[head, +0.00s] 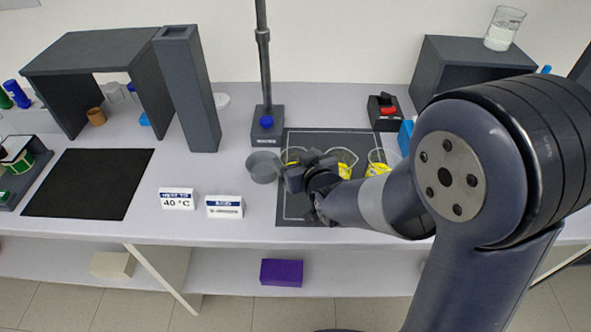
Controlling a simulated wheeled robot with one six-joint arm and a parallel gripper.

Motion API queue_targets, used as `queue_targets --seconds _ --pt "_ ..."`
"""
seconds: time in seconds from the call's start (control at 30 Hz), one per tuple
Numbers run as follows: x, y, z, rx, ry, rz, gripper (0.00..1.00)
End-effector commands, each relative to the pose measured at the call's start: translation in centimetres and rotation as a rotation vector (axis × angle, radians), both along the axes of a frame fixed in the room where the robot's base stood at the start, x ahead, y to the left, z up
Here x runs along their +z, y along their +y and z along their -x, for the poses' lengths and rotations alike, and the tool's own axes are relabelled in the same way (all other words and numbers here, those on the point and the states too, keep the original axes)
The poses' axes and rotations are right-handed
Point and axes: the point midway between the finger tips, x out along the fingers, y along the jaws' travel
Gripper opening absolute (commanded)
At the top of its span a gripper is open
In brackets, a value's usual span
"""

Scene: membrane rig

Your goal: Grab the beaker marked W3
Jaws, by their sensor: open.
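Several clear beakers with yellow on them stand in a row on a dark mat (296,211) with a pale outline. One beaker (343,157) is in the middle, one (378,165) to its right, and one (291,155) to its left, partly hidden by my gripper. I cannot read any mark on them, so I cannot tell which is W3. My gripper (288,178) is over the left part of the mat, in front of the left beaker and beside a grey cup. It holds nothing that I can see, and my arm hides part of the mat.
The grey cup (263,166) stands left of the mat. A stand with a tall pole (264,70) rises behind it. A tall grey column (188,90) and two white signs (177,199) (225,207) are further left. A glass beaker (504,30) stands on a dark box (470,62) at the back right.

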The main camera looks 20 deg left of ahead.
Motion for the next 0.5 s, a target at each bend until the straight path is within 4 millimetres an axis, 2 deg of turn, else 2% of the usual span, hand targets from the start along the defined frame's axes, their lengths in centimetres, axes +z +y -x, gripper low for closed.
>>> queue_targets --seconds 0.23,0.5 --pt "-1.0 1.5 -1.8 0.000 0.000 0.001 0.75" --pt "-1.3 1.8 -2.2 0.000 -0.001 0.001 0.75"
